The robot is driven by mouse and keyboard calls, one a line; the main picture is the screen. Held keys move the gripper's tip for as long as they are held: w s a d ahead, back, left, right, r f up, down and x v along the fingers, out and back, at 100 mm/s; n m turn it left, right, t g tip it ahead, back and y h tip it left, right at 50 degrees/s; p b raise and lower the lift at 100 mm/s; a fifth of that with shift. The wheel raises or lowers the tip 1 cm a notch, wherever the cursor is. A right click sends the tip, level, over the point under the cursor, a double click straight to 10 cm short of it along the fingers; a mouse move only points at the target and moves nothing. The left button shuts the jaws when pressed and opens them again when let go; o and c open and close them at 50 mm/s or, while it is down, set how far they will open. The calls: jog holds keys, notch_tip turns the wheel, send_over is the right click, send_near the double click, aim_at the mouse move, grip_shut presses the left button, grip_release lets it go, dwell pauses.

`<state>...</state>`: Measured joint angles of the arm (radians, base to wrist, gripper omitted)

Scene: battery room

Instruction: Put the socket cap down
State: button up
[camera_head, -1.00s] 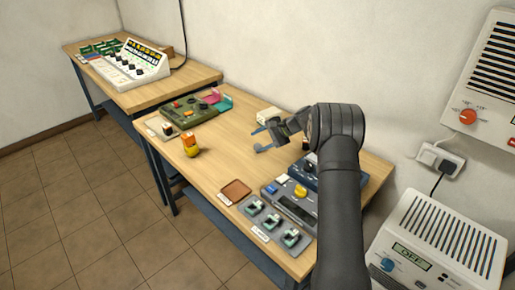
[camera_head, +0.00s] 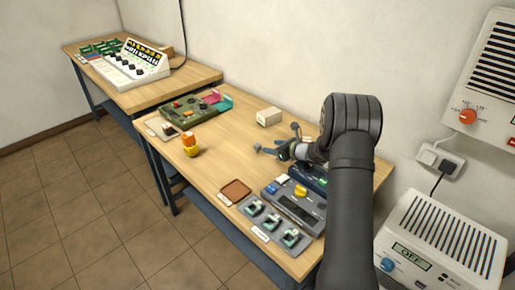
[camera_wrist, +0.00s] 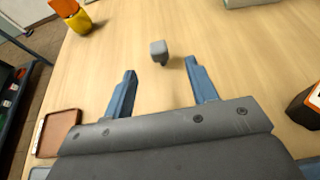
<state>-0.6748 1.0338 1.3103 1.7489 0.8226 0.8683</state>
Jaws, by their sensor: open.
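A small grey block, which looks like the socket cap (camera_wrist: 158,50), stands on the wooden tabletop in the wrist view, just ahead of my fingertips and roughly between their lines. No finger touches it.
A brown tray (camera_head: 236,190) lies near the bench's front edge. An orange and yellow stack (camera_head: 190,146) stands left. A cream box (camera_head: 269,117) is at the back. A grey panel with switches (camera_head: 274,222) is at front right. A black and orange item (camera_wrist: 308,104) is right of my gripper.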

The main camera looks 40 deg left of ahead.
aim_at(259, 145)
jog(key=x, duration=0.4)
jog(key=shift+a+f, duration=0.15)
jog(key=shift+a, duration=0.15)
jog(key=x, duration=0.4)
jog(key=shift+s+f, duration=0.2)
jog(key=shift+s, duration=0.05)
jog(key=shift+a+f, duration=0.15)
jog(key=shift+a, duration=0.35)
jog(key=c, duration=1.1)
